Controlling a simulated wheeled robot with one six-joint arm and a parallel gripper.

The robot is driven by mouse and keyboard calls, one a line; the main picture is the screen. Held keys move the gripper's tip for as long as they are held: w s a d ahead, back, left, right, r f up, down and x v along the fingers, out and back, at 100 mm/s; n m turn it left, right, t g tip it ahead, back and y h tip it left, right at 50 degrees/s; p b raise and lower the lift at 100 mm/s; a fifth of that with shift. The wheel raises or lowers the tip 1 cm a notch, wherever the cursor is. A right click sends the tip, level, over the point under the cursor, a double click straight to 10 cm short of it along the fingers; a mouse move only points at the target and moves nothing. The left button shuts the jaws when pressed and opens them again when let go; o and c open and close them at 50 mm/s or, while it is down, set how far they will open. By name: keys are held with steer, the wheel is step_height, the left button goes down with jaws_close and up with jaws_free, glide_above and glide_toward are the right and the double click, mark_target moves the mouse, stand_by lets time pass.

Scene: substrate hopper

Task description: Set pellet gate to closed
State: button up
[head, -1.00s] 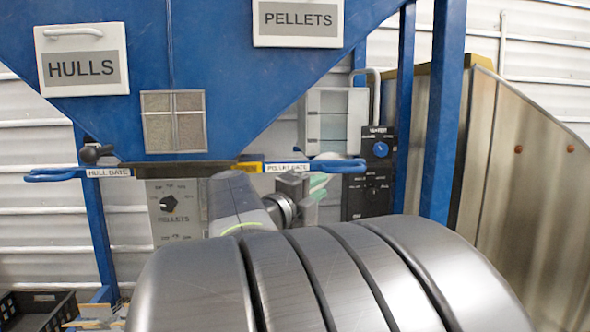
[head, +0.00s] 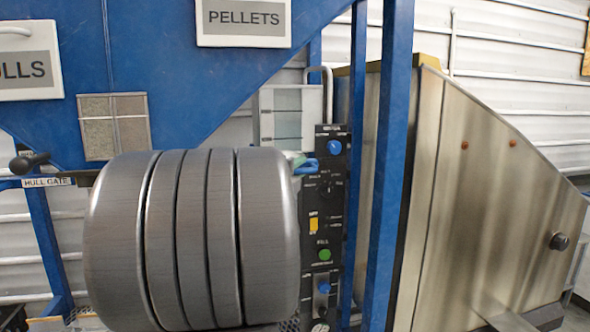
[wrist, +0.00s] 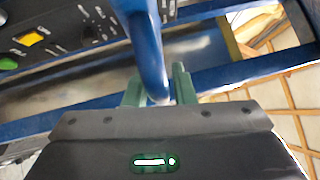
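The pellet gate's blue loop handle (wrist: 150,50) runs down the middle of the wrist view, its near end between the green fingers of my gripper (wrist: 158,92). One finger is on each side, close to the handle; I cannot tell whether both press on it. In the head view, a small part of the blue handle (head: 307,166) shows at the left edge of the control panel, beside a green fingertip (head: 296,158). My dark arm link hides the pellet gate label, the gate plate and most of my gripper there, so the gate's position cannot be read.
The black control panel (head: 325,215) with knobs and buttons stands close right of the handle. A blue post (head: 388,160) and a metal housing (head: 480,190) are farther right. The hull gate label (head: 47,182) is at left, below the blue hopper (head: 230,90).

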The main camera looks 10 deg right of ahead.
steer(key=shift+c, duration=0.2)
jaws_close()
steer(key=a, duration=0.7)
steer(key=shift+s, duration=0.15)
steer(key=shift+a, duration=0.1)
jaws_free()
steer(key=shift+o, duration=0.2)
steer(key=shift+a, duration=0.3)
